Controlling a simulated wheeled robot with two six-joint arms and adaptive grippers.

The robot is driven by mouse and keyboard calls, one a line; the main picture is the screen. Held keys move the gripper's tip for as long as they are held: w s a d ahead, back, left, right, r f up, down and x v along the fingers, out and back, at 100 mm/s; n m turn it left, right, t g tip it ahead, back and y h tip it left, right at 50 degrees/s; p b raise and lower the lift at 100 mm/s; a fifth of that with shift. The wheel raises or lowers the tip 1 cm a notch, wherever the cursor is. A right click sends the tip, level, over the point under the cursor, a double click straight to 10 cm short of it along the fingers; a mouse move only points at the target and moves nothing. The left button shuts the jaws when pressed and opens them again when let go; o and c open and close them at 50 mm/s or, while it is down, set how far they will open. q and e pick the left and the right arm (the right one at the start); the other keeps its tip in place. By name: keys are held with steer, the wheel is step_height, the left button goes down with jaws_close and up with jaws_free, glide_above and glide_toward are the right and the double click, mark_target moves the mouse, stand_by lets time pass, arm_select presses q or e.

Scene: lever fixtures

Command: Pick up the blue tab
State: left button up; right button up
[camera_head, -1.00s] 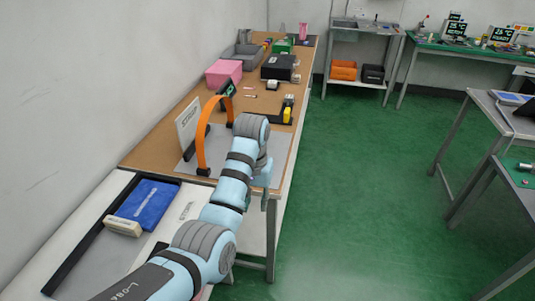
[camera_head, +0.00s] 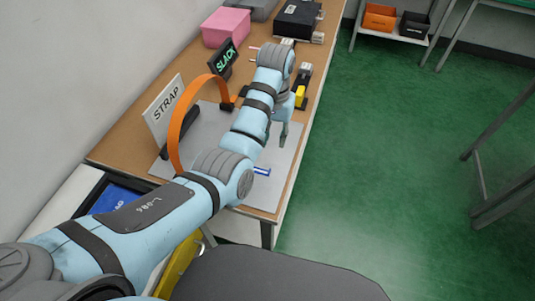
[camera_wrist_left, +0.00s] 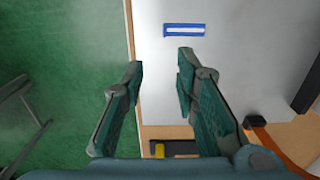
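The blue tab (camera_head: 262,171) is a small flat blue piece with a white stripe. It lies on the grey plate (camera_head: 285,175) at the table's front part, partly beside my arm in the head view. In the left wrist view the blue tab (camera_wrist_left: 184,30) lies ahead of the fingertips, slightly right of the gap between them. My left gripper (camera_wrist_left: 161,62) is open and empty there, apart from the tab. In the head view my left gripper (camera_head: 284,133) points down above the plate, beyond the tab. My right gripper is not in view.
An orange strap (camera_head: 183,117) arches over the plate left of my arm. A STRAP sign (camera_head: 163,109) and a SLACK sign (camera_head: 226,59) stand nearby. A black device with a yellow part (camera_head: 300,95) sits behind. The plate right of the tab is clear.

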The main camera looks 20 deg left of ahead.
arm_select(q)
steer(key=b, duration=0.2)
glide_above(269, 171)
steer(key=f, duration=0.4)
steer(key=d+f, duration=0.1)
steer(key=f, duration=0.2)
steer(key=shift+s, duration=0.3)
steer(key=f, duration=0.2)
steer(key=f+b, duration=0.1)
steer(key=f, duration=0.1)
steer(key=a+f, duration=0.1)
steer(key=f, duration=0.2)
steer(key=shift+w, duration=0.4)
steer(key=shift+s+r, duration=0.15)
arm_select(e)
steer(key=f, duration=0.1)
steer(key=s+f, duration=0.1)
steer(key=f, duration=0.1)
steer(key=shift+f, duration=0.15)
arm_select(q)
steer(key=shift+c, duration=0.9)
jaws_close()
